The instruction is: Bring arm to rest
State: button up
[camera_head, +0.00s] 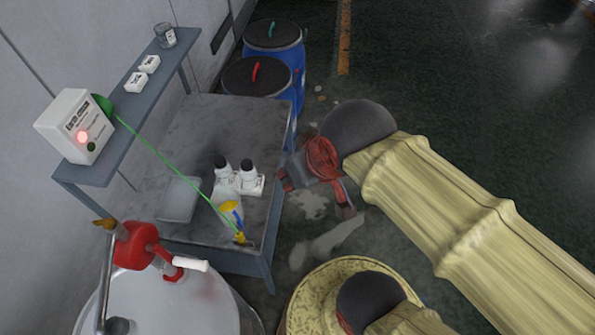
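My arm (455,215), in a yellow fabric sleeve with dark joints, reaches in from the lower right. My gripper (315,197), red and grey, is at the right side of the grey table (215,125), over the floor just beyond its edge. Its two fingers look spread apart, with floor visible between them and nothing held. The fingertips are small in this view, and I cannot tell their exact height relative to the tabletop.
On the table are two white dark-topped bottles (248,172), a shallow tray (180,199) and a yellow-blue clamp (232,213) with a green cable. A shelf (120,130) carries a red-lit box (77,125). Blue drums (298,65) and a white drum (165,310) stand nearby. The right floor is clear.

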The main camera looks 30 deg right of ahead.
notch_tip(320, 180, down, 23)
jog(key=b, duration=2.2)
jog(key=shift+r+b, duration=0.15)
jog(key=shift+b, duration=0.2)
jog(key=shift+w, duration=0.1)
